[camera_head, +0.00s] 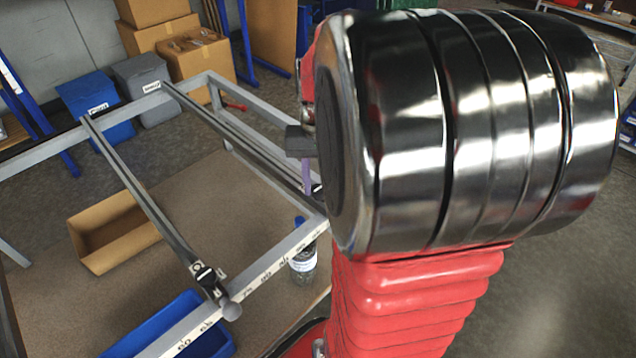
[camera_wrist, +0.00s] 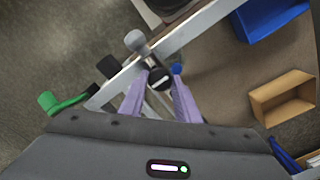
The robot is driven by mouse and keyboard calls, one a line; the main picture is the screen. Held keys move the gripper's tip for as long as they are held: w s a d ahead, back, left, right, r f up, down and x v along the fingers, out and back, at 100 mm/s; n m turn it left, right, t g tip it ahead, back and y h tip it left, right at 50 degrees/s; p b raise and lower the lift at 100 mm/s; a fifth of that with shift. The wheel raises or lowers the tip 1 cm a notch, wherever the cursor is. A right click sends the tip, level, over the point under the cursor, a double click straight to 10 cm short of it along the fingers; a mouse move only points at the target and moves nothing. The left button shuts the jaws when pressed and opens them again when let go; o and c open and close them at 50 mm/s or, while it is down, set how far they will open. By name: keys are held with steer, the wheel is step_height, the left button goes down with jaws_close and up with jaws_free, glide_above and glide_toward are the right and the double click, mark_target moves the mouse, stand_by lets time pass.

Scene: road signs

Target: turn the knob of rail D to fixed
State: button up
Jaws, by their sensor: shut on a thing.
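The dark round knob (camera_wrist: 160,78) with a pale line across its face sits between the two purple fingers of my gripper (camera_wrist: 161,84) in the wrist view. The fingers are closed on its sides. The knob is at the near end of a rail, by the frame's front bar. In the head view, one purple finger (camera_head: 306,174) shows at the near end of the right-hand rail (camera_head: 235,133); my arm hides most of the gripper and the knob. I cannot read a rail letter or the words by the knob.
A bottle (camera_head: 303,262) stands close beside the front bar. A cardboard bin (camera_head: 112,232) and a blue bin (camera_head: 190,325) lie below. A green handle (camera_wrist: 62,104) shows nearby.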

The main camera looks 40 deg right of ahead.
mark_target(319, 188)
stand_by(0.4)
steer(key=o, duration=1)
steer(key=shift+o, duration=0.2)
step_height(319, 188, up, 14)
steer(key=shift+f, duration=0.15)
stand_by(0.3)
